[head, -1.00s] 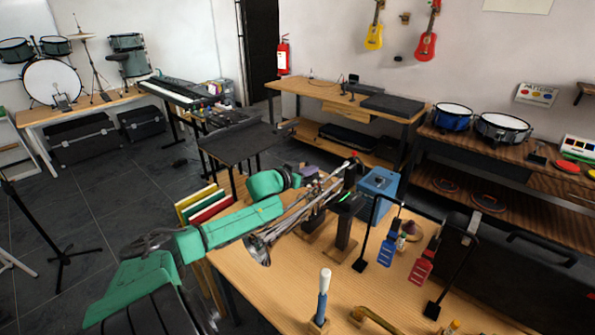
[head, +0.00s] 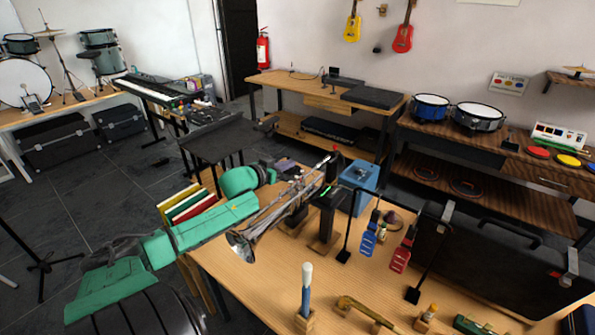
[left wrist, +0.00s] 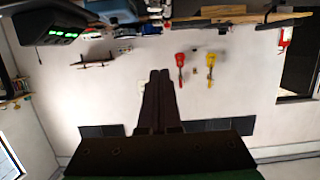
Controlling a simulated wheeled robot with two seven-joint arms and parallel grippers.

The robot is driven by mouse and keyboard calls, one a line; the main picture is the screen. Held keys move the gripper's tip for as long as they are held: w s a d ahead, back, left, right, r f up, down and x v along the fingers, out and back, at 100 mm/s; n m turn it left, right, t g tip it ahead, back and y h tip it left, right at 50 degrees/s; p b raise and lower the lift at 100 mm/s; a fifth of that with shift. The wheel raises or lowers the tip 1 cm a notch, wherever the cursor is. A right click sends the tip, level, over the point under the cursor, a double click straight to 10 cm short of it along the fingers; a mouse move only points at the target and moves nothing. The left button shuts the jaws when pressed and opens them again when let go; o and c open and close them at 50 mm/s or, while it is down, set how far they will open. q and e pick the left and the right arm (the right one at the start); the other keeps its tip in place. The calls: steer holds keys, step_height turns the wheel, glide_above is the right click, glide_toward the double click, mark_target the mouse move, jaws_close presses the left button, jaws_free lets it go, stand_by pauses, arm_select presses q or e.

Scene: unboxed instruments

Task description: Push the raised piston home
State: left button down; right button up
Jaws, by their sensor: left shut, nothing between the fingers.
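A silver trumpet (head: 262,222) rests raised on a stand over the wooden table, its bell toward me. Its pistons are too small to make out, so I cannot tell which one is raised. My left arm comes in from the left, its green wrist just left of and behind the trumpet. My left gripper (head: 286,164) is small and dark there, apart from the trumpet as far as I can see. In the left wrist view its two dark fingers (left wrist: 160,98) lie together, empty. The trumpet is not clear in that view. My right gripper is not in view.
A black device with a green light (head: 326,192) stands right of the trumpet, before a blue box (head: 359,180). Blue (head: 370,238) and red (head: 402,255) hanging pieces, a blue-handled tool (head: 306,290) and a black case (head: 500,262) occupy the table's right and front.

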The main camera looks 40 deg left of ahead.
arm_select(q)
steer(key=x, duration=0.5)
steer(key=shift+w+r, duration=0.1)
steer(key=shift+w, duration=0.35)
step_height(320, 180, down, 4)
steer(key=shift+w+r+p, duration=0.2)
steer(key=shift+p, duration=0.2)
steer(key=shift+f, duration=0.35)
steer(key=shift+f, duration=0.1)
